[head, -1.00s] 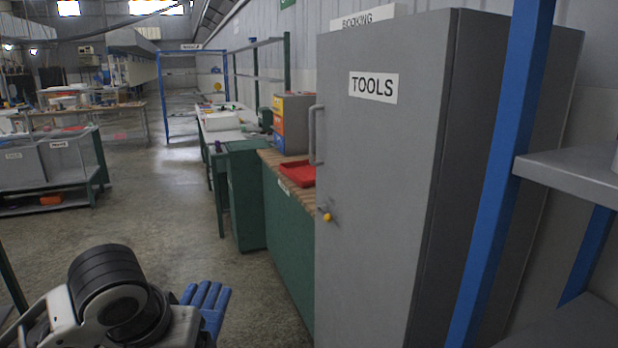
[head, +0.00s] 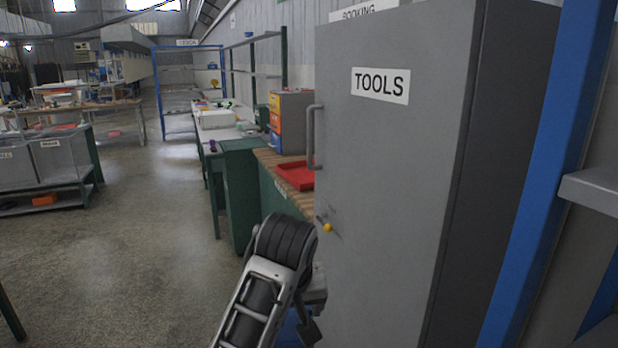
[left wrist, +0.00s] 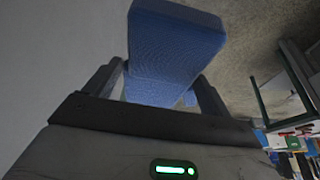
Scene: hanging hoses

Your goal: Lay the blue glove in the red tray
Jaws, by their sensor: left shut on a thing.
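The blue glove (head: 289,330) shows only in part at the bottom of the head view, behind my left arm. My left gripper (head: 309,316) is shut on it, low beside the grey cabinet. In the left wrist view the glove (left wrist: 172,55) lies between the two dark fingers of the gripper (left wrist: 160,82) and extends away from them. The red tray (head: 295,176) sits on the brown-topped green bench, beyond and above my left gripper. The cabinet hides its right end. My right gripper is not in view.
The tall grey TOOLS cabinet (head: 385,180) stands close on the right, with a yellow knob (head: 328,228). A blue post (head: 540,190) and grey shelf (head: 590,190) are at far right. A drawer unit (head: 290,122) stands behind the tray. Open floor (head: 150,240) lies left.

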